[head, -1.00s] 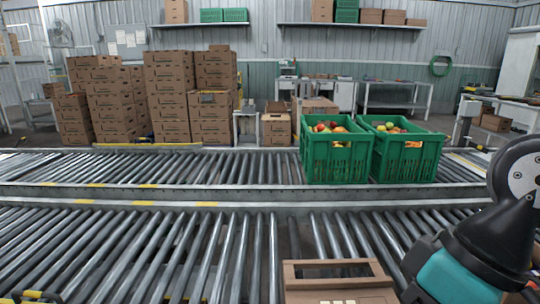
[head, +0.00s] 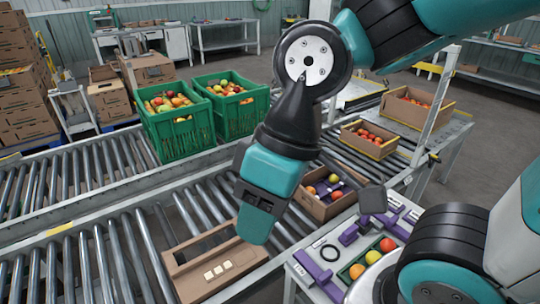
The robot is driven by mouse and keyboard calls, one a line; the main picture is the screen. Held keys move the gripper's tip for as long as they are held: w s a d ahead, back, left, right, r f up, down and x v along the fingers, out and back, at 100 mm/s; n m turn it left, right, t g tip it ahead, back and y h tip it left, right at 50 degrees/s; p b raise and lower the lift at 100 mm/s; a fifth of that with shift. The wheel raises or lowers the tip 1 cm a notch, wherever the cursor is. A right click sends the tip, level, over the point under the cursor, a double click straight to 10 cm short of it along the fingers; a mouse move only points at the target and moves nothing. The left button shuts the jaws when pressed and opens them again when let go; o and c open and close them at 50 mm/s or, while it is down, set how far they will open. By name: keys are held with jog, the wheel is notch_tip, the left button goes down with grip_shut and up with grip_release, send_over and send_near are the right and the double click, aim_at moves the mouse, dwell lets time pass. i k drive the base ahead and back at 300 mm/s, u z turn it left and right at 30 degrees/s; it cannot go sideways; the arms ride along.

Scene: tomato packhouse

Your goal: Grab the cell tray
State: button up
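No piece can be told for sure as the cell tray. A small green tray (head: 347,272) with several red, orange and yellow tomatoes in a row lies on the side table at the lower right. Purple pieces lie beside it, including a long one (head: 316,276) at the table's left edge. An open cardboard box (head: 318,208) left of the table's far end holds tomatoes and purple pieces. My arm's teal wrist hangs above the rollers, left of the table. My gripper's fingers do not show, so their opening is hidden.
A brown carton (head: 190,272) with white squares sits on the near roller conveyor (head: 100,270). Two green crates of tomatoes (head: 186,140) stand on the far conveyor. Tomato boxes (head: 372,150) stand at right.

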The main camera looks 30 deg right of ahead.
aim_at(324, 190)
jog(key=z, duration=1.15)
jog(key=k, duration=0.5)
jog(key=z, duration=1.85)
jog(key=i, duration=2.05)
jog(key=u, duration=3.05)
jog(key=i, duration=0.4)
jog(key=u, duration=0.05)
